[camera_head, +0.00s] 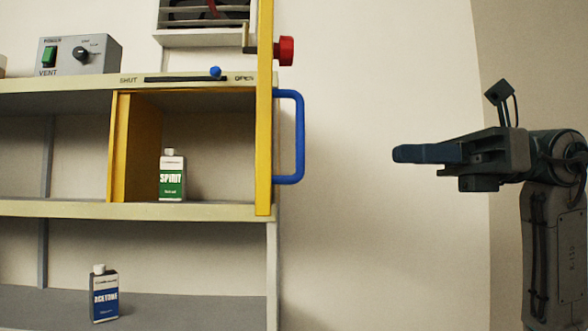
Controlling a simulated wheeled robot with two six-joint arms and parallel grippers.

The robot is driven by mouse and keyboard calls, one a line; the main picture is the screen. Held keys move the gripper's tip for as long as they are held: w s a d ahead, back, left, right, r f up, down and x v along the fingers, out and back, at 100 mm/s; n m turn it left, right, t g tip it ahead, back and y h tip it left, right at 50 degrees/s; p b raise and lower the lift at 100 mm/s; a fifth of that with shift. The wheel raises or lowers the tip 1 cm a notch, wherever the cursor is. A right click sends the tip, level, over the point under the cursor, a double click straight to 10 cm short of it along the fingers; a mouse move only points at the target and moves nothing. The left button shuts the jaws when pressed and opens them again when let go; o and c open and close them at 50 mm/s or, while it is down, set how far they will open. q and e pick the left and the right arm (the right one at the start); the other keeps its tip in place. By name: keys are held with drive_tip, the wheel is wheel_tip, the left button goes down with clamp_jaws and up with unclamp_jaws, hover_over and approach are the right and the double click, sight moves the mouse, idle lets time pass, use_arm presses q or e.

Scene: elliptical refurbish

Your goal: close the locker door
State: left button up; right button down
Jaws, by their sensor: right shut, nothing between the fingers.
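The locker door (264,120) is a tall yellow panel at the right end of the shelf unit, seen nearly edge-on and standing open. A blue bar handle (300,137) sticks out from its right side. A red knob (286,51) sits higher up on the same side. The locker's yellow side wall (137,148) shows inside the shelf, and the space between it and the door is uncovered. My right gripper (400,153) is shut and empty, pointing left, well to the right of the handle and apart from it. My left gripper is out of view.
A white and green SPIRIT bottle (172,177) stands in the open compartment. An ACETONE bottle (103,294) stands on the lower shelf. A VENT box (80,55) sits on top, left of a SHUT/OPEN slider (215,72). Clear wall lies between handle and right gripper.

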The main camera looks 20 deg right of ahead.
sight(301, 154)
use_arm(q)
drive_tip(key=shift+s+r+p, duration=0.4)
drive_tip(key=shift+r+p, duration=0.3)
drive_tip(key=shift+p, duration=0.2)
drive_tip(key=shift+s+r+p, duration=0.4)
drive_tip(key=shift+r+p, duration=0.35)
drive_tip(key=shift+p, duration=0.2)
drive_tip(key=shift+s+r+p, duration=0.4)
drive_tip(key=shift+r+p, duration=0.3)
drive_tip(key=shift+p, duration=0.2)
use_arm(e)
drive_tip(key=shift+w+x, duration=0.2)
drive_tip(key=shift+x, duration=6.7)
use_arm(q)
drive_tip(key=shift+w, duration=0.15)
use_arm(e)
drive_tip(key=shift+d+f, duration=0.1)
